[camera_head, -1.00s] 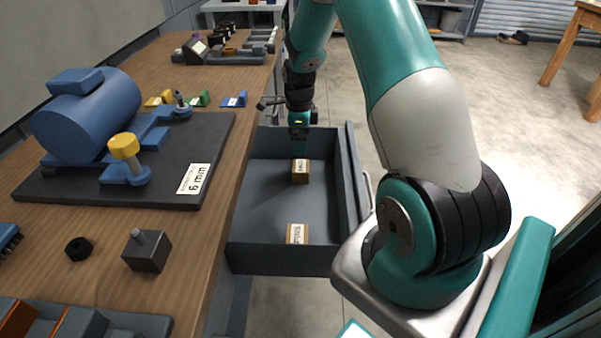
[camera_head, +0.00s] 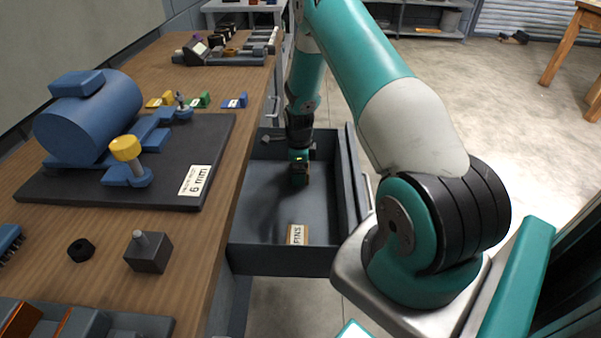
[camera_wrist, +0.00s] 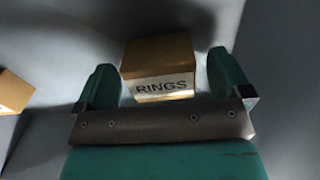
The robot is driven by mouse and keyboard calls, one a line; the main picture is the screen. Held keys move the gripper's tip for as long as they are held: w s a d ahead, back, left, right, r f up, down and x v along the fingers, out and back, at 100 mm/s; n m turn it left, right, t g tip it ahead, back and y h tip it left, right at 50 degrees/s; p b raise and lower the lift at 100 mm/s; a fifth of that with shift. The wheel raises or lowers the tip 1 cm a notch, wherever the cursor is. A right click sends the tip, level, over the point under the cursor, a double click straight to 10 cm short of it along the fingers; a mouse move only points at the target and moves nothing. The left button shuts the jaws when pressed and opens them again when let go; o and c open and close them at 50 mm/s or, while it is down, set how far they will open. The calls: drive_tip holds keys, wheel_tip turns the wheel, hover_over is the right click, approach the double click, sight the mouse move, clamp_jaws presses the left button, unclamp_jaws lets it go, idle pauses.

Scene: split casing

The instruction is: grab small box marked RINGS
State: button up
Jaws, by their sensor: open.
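The small box marked RINGS (camera_wrist: 158,68) is tan with a white label and sits on the drawer floor. In the wrist view it lies between the two teal fingers of my gripper (camera_wrist: 160,88), with a gap showing on each side. In the head view my gripper (camera_head: 299,178) is down inside the open drawer and hides the box. My gripper is open and does not hold the box.
The open grey drawer (camera_head: 262,258) has walls close around my gripper. A second box labelled PINS (camera_head: 297,235) lies near the drawer's front end; a tan box (camera_wrist: 12,92) shows at the wrist view's left edge. The wooden bench (camera_head: 205,235) stands to the left.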

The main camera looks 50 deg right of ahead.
drive_tip(key=c, duration=1.1)
drive_tip(key=shift+r, duration=0.1)
drive_tip(key=shift+c, duration=0.2)
